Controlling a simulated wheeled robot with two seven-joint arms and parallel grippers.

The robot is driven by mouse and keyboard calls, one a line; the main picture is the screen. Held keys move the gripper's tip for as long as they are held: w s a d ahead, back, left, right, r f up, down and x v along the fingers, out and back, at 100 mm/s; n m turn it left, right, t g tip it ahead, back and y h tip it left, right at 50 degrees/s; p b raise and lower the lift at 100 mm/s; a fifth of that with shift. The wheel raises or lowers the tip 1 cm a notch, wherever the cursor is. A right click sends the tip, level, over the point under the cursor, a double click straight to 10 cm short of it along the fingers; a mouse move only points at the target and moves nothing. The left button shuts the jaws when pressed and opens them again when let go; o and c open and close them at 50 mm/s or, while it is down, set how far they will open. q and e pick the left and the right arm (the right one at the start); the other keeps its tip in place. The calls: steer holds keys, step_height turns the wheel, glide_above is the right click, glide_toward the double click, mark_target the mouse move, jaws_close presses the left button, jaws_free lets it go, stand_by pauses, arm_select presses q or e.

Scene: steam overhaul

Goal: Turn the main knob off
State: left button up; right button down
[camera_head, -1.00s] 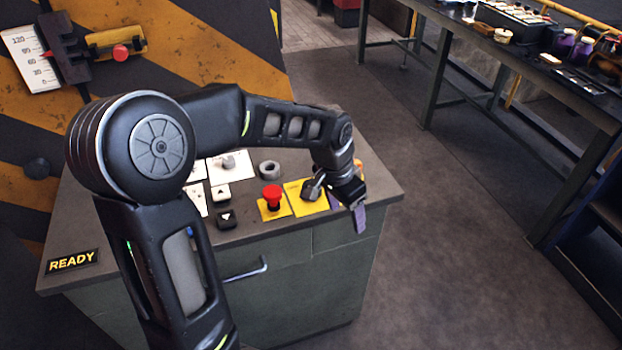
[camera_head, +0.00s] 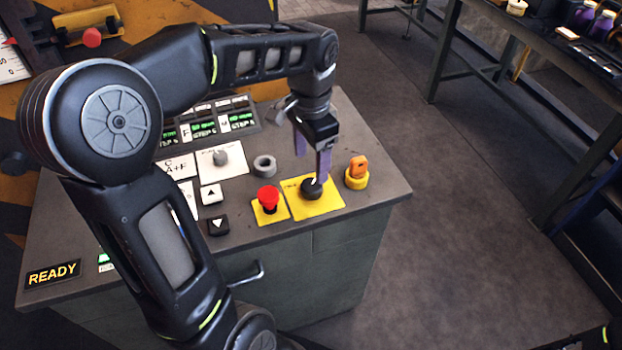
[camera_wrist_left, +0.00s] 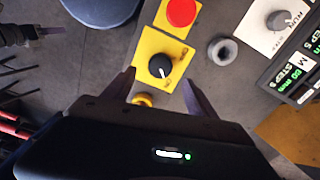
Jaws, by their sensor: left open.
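The main knob (camera_head: 312,188) is a round black knob with a white pointer line, on a yellow plate (camera_head: 325,207) on the console top. In the left wrist view the knob (camera_wrist_left: 159,66) sits between the fingertips, its pointer toward the plate's lower right; the lettering is too small to read. My left gripper (camera_head: 311,160) is open, its purple fingers pointing down just behind and above the knob. Contact cannot be told. In the left wrist view the left gripper (camera_wrist_left: 157,79) has nothing between its fingers but the view of the knob. What looks like my right gripper (camera_wrist_left: 40,32) shows small at the upper left.
A red push button (camera_head: 268,197) stands left of the knob, an orange switch (camera_head: 357,170) right of it. A grey ring (camera_head: 264,166) and arrow buttons (camera_head: 212,194) are nearby. A workbench (camera_head: 445,45) stands at the back right; the floor between is clear.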

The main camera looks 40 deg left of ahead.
mark_target(311, 185)
arm_select(q)
steer(key=shift+f+p, duration=0.35)
steer(key=shift+f, duration=3.6)
steer(key=shift+c, duration=0.4)
steer(key=c, duration=1.3)
